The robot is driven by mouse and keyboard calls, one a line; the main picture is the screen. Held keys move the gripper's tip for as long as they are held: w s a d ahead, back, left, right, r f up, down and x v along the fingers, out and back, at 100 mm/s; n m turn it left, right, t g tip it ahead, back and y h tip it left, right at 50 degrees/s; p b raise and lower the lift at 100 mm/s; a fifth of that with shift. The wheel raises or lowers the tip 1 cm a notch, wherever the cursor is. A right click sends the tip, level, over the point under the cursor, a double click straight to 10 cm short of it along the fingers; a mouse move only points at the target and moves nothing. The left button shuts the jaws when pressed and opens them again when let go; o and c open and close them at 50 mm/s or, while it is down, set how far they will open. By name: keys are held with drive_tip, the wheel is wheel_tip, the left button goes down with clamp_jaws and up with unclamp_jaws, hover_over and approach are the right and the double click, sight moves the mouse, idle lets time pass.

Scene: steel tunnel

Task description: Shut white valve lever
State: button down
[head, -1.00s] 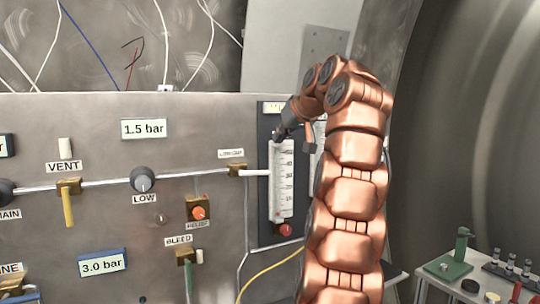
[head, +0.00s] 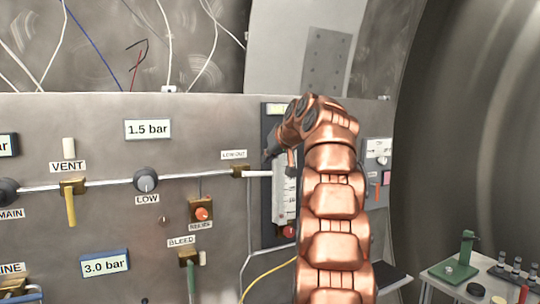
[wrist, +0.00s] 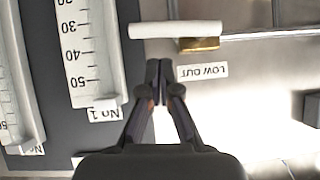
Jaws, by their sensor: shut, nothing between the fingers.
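The white valve lever (head: 258,173) is at the LOW OUT valve on the steel panel. It lies level, in line with the pipe, and points right from its brass body (head: 239,171). In the wrist view, which is upside down, the white lever (wrist: 172,29) runs level above my fingertips, with the brass body (wrist: 200,44) under its right part. My gripper (wrist: 159,66) is shut and empty. Its tips are close to the lever, with a small gap in the picture; contact is not visible. In the head view my gripper (head: 268,155) is just above the lever's free end.
The flowmeter (wrist: 92,50) stands close beside the gripper, partly hidden by my arm in the head view. The LOW OUT label (wrist: 203,71) is near the fingers. A yellow VENT lever (head: 70,206) and LOW knob (head: 146,180) are further left.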

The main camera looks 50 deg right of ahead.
drive_tip(key=shift+w+f, duration=0.2)
drive_tip(key=shift+f, duration=0.85)
drive_tip(key=shift+f, duration=0.1)
